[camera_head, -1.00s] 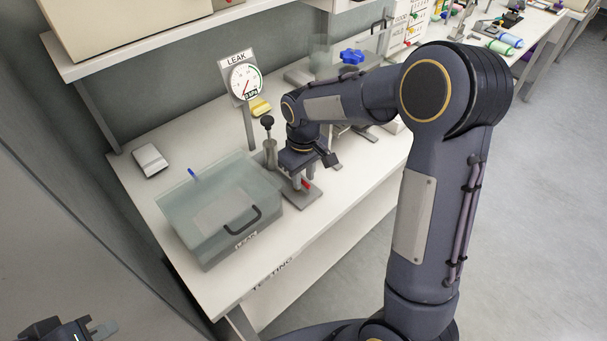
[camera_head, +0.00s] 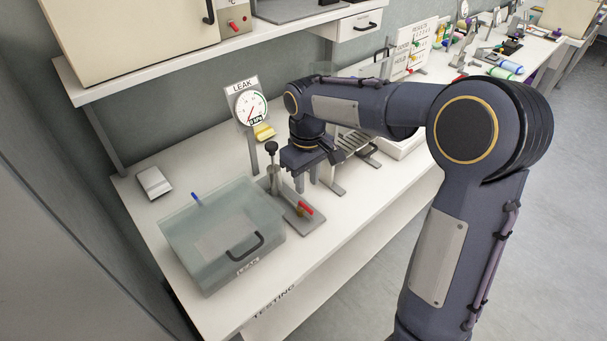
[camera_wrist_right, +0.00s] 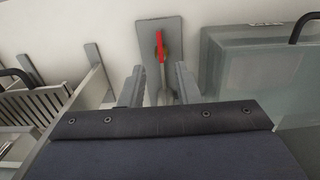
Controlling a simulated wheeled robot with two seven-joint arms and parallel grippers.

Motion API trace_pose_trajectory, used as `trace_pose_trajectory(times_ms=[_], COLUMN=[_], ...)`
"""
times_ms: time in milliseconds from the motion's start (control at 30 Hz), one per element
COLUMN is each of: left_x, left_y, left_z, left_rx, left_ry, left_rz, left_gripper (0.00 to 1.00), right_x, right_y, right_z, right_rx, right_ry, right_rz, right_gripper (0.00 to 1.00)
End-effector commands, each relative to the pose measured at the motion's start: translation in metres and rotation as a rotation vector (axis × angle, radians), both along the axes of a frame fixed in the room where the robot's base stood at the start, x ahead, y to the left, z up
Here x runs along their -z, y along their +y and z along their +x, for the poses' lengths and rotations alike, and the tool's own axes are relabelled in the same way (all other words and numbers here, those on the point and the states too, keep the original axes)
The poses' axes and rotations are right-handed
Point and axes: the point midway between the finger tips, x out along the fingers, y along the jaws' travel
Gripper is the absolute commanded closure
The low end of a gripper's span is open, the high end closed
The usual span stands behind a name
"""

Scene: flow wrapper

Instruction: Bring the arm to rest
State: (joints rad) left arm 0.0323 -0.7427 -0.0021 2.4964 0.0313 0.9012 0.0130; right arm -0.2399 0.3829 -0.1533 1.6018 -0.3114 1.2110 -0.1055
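My right gripper (camera_head: 315,178) hangs over the bench just behind the small valve stand, fingers pointing down. In the right wrist view its two fingers (camera_wrist_right: 160,88) are apart with nothing held between them. The red lever (camera_head: 306,208) on the stand's grey base plate (camera_head: 302,226) is clear of the fingers. The lever also shows in the wrist view (camera_wrist_right: 160,46), beyond the fingertips. My left gripper is not in view.
A translucent lidded leak box (camera_head: 215,240) stands left of the stand. A slotted rack (camera_head: 352,143) is close right of the gripper. Bare bench (camera_head: 335,205) lies in front.

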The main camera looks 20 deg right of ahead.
Motion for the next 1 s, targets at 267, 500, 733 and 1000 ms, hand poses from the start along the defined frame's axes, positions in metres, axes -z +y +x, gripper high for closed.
trace_pose_trajectory(times_ms=[267,500,733,1000], left_x=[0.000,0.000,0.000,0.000], left_y=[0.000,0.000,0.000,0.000], left_z=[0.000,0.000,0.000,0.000], left_rx=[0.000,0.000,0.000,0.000], left_ry=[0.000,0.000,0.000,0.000], left_rz=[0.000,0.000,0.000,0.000], left_gripper=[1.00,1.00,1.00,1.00], right_x=[-0.003,-0.031,-0.044,-0.031], right_y=[-0.002,-0.015,-0.014,0.004], right_z=[-0.005,-0.065,-0.145,-0.215], right_rx=[0.011,0.123,0.262,0.405], right_ry=[-0.008,-0.099,-0.227,-0.363], right_rz=[0.013,0.147,0.295,0.409], right_gripper=[0.71,0.71,0.71,0.71])
